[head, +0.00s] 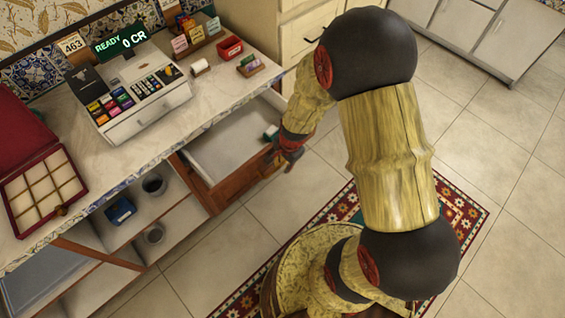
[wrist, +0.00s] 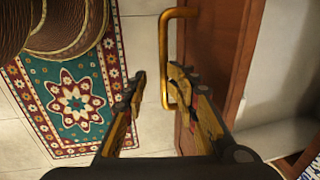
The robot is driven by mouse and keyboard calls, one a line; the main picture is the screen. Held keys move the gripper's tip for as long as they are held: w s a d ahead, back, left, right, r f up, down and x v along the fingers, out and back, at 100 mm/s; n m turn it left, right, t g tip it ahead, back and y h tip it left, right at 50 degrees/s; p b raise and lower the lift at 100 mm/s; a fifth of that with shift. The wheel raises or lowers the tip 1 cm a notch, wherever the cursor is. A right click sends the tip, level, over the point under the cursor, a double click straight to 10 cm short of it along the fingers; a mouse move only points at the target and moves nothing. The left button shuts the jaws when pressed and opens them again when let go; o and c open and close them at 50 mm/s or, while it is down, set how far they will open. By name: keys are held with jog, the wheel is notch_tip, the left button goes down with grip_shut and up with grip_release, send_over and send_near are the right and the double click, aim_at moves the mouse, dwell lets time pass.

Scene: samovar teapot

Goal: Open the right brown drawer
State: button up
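The right brown drawer (head: 236,185) is pulled out from under the counter, and its pale interior shows in the head view. Its brown front (wrist: 222,55) also shows in the wrist view. The brass handle (wrist: 166,55) is a bent bar on that front. My gripper (wrist: 156,77) is open, its two fingers apart. The handle bar lies between the fingertips in the picture, close to the right finger and clear of the left one. In the head view my gripper (head: 287,160) is at the drawer front and covers the handle there.
A cash register (head: 135,95) and a red compartment box (head: 45,190) stand on the counter (head: 205,95). Open shelves with cups are at left. A patterned rug (wrist: 72,95) lies on the tiled floor.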

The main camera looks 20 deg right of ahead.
jog(key=shift+s, duration=0.1)
notch_tip(320, 180, up, 9)
jog(key=s+p, duration=0.1)
jog(key=p, duration=0.6)
jog(key=shift+s+d+p, duration=0.2)
jog(key=shift+d+p, duration=0.05)
jog(key=shift+p, duration=0.1)
dwell(0.5)
notch_tip(320, 180, up, 12)
jog(key=s, duration=0.2)
jog(key=shift+d+f, duration=0.15)
jog(key=shift+d, duration=0.2)
jog(key=shift+f, duration=0.1)
